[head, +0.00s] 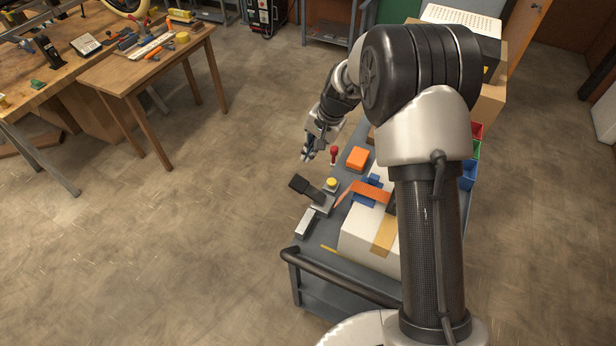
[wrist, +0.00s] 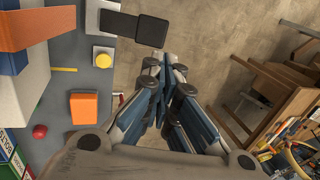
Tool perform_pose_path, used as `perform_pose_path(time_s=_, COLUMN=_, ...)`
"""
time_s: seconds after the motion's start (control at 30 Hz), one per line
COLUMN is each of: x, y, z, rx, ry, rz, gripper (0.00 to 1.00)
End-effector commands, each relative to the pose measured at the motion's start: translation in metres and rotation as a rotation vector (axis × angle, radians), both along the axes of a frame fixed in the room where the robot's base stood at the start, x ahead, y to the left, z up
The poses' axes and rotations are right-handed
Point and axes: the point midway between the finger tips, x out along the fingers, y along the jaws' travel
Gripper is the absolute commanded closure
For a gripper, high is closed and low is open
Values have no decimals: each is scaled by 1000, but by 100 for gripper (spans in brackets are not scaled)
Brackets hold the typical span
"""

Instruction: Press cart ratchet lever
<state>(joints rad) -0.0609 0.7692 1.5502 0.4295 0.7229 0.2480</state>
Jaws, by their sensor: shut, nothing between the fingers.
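The cart's ratchet lever, a black block-like pad (head: 300,185) on a short dark arm, rises at a tilt from a grey metal base (head: 322,203) on the cart's left edge. In the wrist view the black lever (wrist: 135,27) is near the top, sticking out past the cart edge over the floor. My gripper (head: 307,157) is shut and empty, above and beyond the lever in the head view. In the wrist view my gripper's fingertips (wrist: 165,62) are just below the lever's end, with a visible gap. Whether they are level with it in height I cannot tell.
The grey cart top (head: 325,239) carries a yellow button (head: 331,183), an orange block (head: 357,157), a red-topped knob (head: 334,152), a white box (head: 362,233) and coloured bins. A wooden bench (head: 140,85) with tools stands left. Floor between is clear.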

Motion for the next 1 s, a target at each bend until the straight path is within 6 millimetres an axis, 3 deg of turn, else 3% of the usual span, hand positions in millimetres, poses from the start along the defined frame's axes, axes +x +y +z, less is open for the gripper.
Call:
perform_pose_path(time_s=0.1, x=-13, y=-21, z=9, rx=32, ry=-35, rz=-12, gripper=100)
perform_pose_path(time_s=0.2, x=-19, y=-29, z=13, rx=46, ry=-51, rz=-17, gripper=100)
perform_pose_path(time_s=0.63, x=-20, y=-30, z=12, rx=48, ry=-57, rz=-15, gripper=100)
perform_pose_path(time_s=0.77, x=-18, y=-26, z=0, rx=49, ry=-56, rz=-15, gripper=100)
perform_pose_path(time_s=1.0, x=-9, y=-10, z=-47, rx=49, ry=-54, rz=-15, gripper=100)
